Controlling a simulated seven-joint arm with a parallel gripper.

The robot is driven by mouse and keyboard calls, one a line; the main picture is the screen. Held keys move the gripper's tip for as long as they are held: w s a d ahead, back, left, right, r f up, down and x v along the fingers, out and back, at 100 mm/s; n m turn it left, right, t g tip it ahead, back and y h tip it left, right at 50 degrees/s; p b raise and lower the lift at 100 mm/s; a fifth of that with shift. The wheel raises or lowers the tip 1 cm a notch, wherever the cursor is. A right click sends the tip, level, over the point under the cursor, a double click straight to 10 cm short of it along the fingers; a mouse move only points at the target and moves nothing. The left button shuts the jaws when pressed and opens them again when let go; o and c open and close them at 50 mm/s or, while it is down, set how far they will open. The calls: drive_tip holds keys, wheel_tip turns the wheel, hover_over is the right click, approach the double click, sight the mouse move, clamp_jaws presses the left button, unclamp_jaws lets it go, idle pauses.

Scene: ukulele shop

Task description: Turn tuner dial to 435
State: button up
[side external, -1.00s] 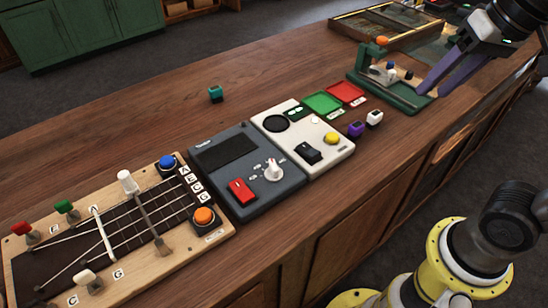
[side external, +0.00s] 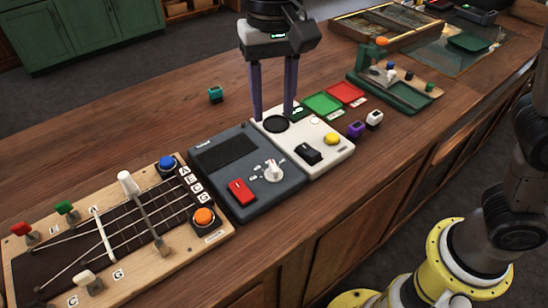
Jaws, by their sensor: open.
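The tuner (side external: 218,167) is a dark grey box with a dark screen (side external: 223,150), a red rocker switch (side external: 241,191) and a white dial (side external: 273,172). The dial has small labels around it, too small to read.
The white box (side external: 330,147) with a black switch and yellow button adjoins the tuner. A wooden string board (side external: 215,233) is on the left. Green (side external: 322,103) and red trays, small blocks and a green stand (side external: 405,99) are to the right. A teal block (side external: 215,94) sits behind.

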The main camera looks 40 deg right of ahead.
sight(274, 166)
wheel_tip(274, 166, down, 13)
drive_tip(key=shift+r, duration=0.1)
idle(0.3)
drive_tip(key=shift+c, duration=0.3)
clamp_jaws()
